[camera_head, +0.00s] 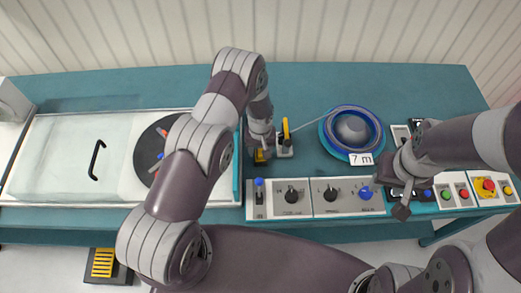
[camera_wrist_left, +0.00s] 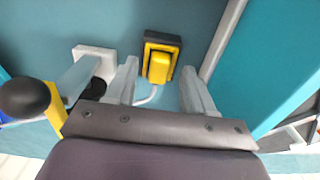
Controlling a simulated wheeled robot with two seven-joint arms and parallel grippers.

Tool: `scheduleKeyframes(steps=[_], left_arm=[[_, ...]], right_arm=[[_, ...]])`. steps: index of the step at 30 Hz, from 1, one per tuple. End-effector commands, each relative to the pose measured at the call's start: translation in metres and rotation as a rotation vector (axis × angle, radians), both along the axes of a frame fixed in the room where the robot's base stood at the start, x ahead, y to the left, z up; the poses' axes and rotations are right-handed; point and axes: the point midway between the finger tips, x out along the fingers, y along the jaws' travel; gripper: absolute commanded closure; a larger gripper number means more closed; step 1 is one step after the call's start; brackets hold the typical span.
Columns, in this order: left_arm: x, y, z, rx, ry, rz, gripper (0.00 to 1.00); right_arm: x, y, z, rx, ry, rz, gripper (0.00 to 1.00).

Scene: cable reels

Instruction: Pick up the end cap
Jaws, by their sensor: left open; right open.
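A small yellow block in a black-and-yellow frame (camera_wrist_left: 161,58) stands on the teal table in the left wrist view; it may be the end cap, but I cannot be sure. Its yellow edge also shows low beside my left gripper in the head view (camera_head: 259,157). My left gripper (camera_wrist_left: 160,92) is open, its two fingers apart on either side of the block's near end, with nothing visibly held. In the head view my left gripper (camera_head: 261,146) points down and partly hides the block. My right gripper (camera_head: 391,198) is open over the control panel and looks empty.
A grey stand with a yellow lever (camera_head: 286,133) is close right of my left gripper; a cable runs from it to the blue reel (camera_head: 335,145), by a "7 m" label (camera_head: 361,159). A clear-covered box (camera_head: 70,150) lies left. Control panels (camera_head: 300,211) line the front edge.

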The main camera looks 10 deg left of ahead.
Motion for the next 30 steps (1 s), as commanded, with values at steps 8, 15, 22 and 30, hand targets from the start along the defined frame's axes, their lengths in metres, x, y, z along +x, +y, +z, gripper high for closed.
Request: scheduleKeyframes(steps=[8,15,22,30], left_arm=[[0.001,0.000,-0.006,0.000,-0.002,-0.001,0.50],[0.000,0.000,-0.006,0.000,-0.002,-0.001,1.00],[0.001,0.000,-0.005,0.000,-0.002,-0.001,1.00],[0.002,0.000,0.019,-0.001,-0.007,-0.001,1.00]], right_arm=[[0.000,0.000,0.001,0.000,0.001,0.000,0.57],[0.000,0.000,0.001,0.000,0.001,0.000,0.57],[0.000,0.000,0.000,0.000,0.001,0.000,0.57],[0.000,0.000,-0.014,0.000,0.001,0.000,0.57]])
